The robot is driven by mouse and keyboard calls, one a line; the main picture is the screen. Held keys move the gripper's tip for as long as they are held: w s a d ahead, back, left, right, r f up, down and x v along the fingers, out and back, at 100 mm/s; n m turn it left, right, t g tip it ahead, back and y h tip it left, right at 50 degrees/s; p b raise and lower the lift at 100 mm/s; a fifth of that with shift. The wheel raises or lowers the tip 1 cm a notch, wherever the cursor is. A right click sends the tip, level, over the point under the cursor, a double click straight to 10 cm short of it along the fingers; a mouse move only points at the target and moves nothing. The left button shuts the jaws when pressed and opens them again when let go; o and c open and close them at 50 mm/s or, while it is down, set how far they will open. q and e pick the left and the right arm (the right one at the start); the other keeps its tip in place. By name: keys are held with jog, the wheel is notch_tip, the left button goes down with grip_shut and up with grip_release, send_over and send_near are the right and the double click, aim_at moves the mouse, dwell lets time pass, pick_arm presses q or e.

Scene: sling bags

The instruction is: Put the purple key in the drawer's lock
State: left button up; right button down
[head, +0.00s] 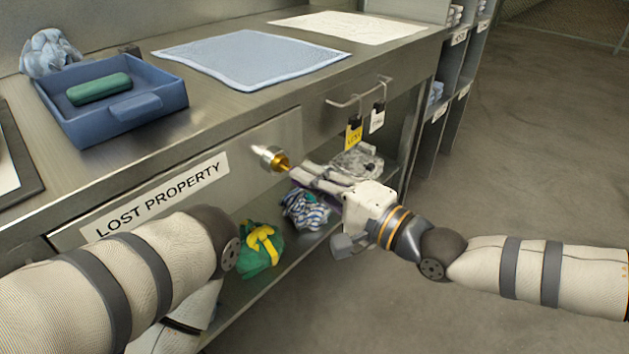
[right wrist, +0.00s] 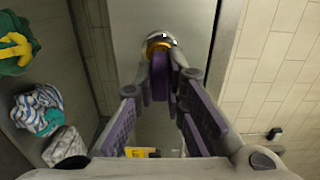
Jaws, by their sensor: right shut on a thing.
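The drawer (head: 150,185), labelled LOST PROPERTY, is closed in the head view. Its lock (head: 270,157) is a silver cylinder with a gold face at the right of its front. My right gripper (head: 300,178) is just right of the lock, fingers pointing at it. In the right wrist view the gripper (right wrist: 160,88) is shut on the purple key (right wrist: 160,76), which lines up with the lock (right wrist: 161,43). Whether the key's tip is inside the lock is hidden. My left arm crosses the lower left of the head view; its gripper is not visible.
A blue tray (head: 165,92) with a green case (head: 98,88) stands on the counter. A hook rail (head: 350,100) holds a yellow tag (head: 354,136) and a white tag (head: 377,121). A green and yellow bag (head: 262,250) and striped cloth (head: 305,208) lie on the shelf below.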

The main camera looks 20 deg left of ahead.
jog(key=shift+w+a, duration=0.2)
jog(key=shift+a, duration=0.35)
jog(key=c, duration=1.6)
grip_release()
jog(key=v, duration=1.2)
